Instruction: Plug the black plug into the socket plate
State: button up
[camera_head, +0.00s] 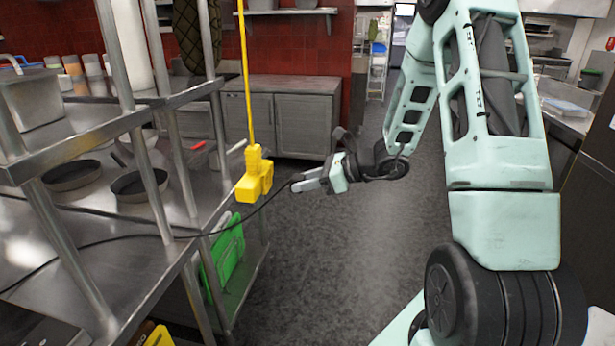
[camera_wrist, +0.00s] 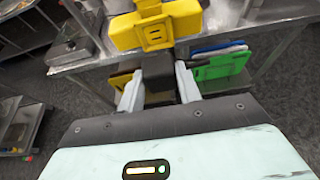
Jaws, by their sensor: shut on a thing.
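A yellow socket block (camera_head: 254,176) hangs on a yellow cord above the gap beside the metal counter. In the wrist view the yellow block (camera_wrist: 154,32) is straight ahead, with dark slots on its near face. My gripper (camera_head: 303,183) is just right of the block in the head view, roughly level with its lower part. In the wrist view my gripper (camera_wrist: 158,84) is shut on the black plug (camera_wrist: 158,70), which points at the block. The plug's front end overlaps the block's lower edge there; I cannot tell if they touch. The head view shows a small gap between fingertips and block.
A black cable (camera_head: 120,238) runs from the plug across the metal counter (camera_head: 130,270) on the left. Pans (camera_head: 140,184) stand on it. Green boards (camera_head: 228,250) stand below, near the block. The grey floor (camera_head: 330,270) in the middle is free.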

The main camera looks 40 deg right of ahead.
jog(key=shift+w+a, duration=0.75)
jog(key=shift+w, duration=0.25)
jog(key=shift+w+a, duration=0.75)
jog(key=shift+w, duration=0.2)
jog(key=shift+b, duration=0.6)
jog(key=shift+w+a, duration=0.35)
jog(key=shift+w, duration=0.1)
jog(key=o, duration=1.1)
jog(key=b+v, duration=0.3)
jog(key=v, duration=1.4)
jog(key=shift+r, duration=0.15)
jog(key=shift+s, duration=0.1)
